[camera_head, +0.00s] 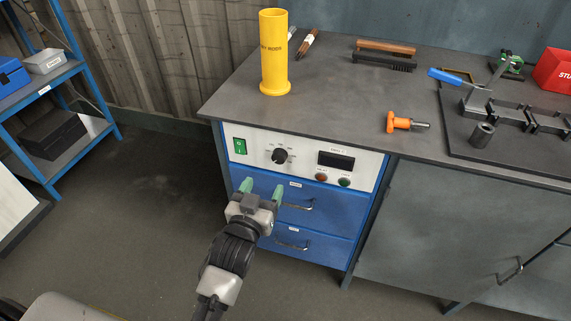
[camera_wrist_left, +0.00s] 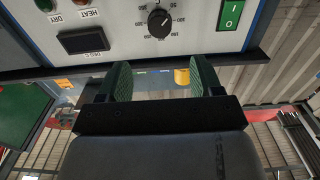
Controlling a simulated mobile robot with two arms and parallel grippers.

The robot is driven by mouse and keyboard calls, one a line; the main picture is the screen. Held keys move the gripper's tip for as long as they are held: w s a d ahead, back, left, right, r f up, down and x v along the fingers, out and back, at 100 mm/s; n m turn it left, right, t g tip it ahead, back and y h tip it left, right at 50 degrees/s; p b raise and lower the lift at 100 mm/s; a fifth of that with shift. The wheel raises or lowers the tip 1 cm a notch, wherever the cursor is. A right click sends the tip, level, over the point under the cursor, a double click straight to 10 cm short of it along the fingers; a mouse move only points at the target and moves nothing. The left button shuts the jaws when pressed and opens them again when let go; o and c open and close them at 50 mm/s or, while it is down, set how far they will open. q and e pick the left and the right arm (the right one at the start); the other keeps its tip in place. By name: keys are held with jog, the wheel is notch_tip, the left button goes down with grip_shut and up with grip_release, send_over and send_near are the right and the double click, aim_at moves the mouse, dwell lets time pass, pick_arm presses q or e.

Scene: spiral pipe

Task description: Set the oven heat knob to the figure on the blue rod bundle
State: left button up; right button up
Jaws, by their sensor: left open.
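The oven heat knob (camera_head: 280,156) is black and round, with a ring of printed figures, on the white control panel (camera_head: 258,141) under the bench top. It also shows in the left wrist view (camera_wrist_left: 159,24), upside down, with a white pointer mark; the figures are too small to read surely. My left gripper (camera_head: 260,188) is open and empty, below and a little left of the knob, apart from it. Its green fingertips show in the left wrist view (camera_wrist_left: 160,80), with the knob beyond them. No blue rod bundle is seen. My right gripper is not in view.
The panel has a green switch (camera_head: 240,146), a dark display (camera_head: 336,160), and red and green buttons. Blue drawers (camera_head: 318,218) with handles lie below. A yellow rod tube (camera_head: 274,55), brushes and an orange-handled tool (camera_head: 400,123) stand or lie on the bench (camera_head: 340,105).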

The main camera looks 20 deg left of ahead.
aim_at(278, 159)
pick_arm(q)
jog(key=w, duration=0.8)
jog(key=shift+w+d+b, duration=0.2)
jog(key=shift+w+b, duration=0.2)
jog(key=shift+w, duration=0.75)
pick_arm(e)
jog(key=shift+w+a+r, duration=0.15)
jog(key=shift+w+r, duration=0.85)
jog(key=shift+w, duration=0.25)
pick_arm(q)
jog(key=shift+c, duration=0.4)
jog(key=c, duration=0.8)
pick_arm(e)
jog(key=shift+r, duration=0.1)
